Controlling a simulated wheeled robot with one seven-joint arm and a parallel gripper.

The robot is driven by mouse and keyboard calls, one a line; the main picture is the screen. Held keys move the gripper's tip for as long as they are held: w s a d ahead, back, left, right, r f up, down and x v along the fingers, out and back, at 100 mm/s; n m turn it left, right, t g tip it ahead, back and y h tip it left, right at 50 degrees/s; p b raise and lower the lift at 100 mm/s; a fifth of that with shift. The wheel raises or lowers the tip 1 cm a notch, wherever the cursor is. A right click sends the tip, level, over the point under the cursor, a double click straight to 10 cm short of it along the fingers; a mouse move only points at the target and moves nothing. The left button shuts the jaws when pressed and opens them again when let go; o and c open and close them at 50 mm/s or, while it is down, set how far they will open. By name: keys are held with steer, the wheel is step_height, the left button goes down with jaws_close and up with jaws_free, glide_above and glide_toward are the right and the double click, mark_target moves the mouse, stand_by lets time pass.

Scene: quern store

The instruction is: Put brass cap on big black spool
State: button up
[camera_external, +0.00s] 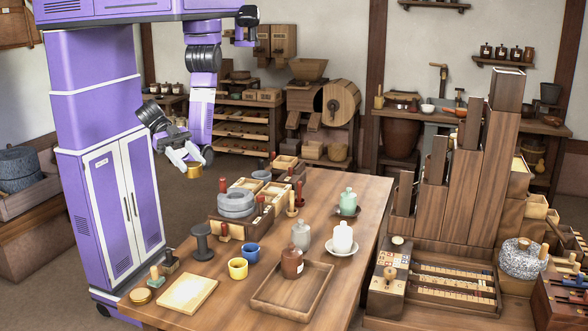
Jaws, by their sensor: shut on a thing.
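The brass cap (194,171) is a small golden round piece held between the white fingers of my gripper (186,155). My gripper is shut on it and hangs in the air beyond the table's far left edge, in the upper left of the view. The big black spool (202,242) stands upright on the table's left part, with a flared top and base. The cap is apart from the spool and above it in the picture. The top of the spool looks bare.
A round brass-coloured tin (141,296) lies at the left corner.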

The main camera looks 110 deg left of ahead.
steer(key=s+a, duration=0.2)
steer(key=a, duration=0.1)
glide_above(198, 227)
steer(key=shift+n+y, duration=0.3)
steer(key=shift+y, duration=0.1)
step_height(198, 227, down, 15)
steer(key=shift+r, duration=0.1)
steer(key=shift+f, duration=2.6)
steer(key=shift+f, duration=0.1)
steer(key=shift+f, duration=0.15)
steer(key=o, duration=1.4)
steer(key=shift+c, duration=0.2)
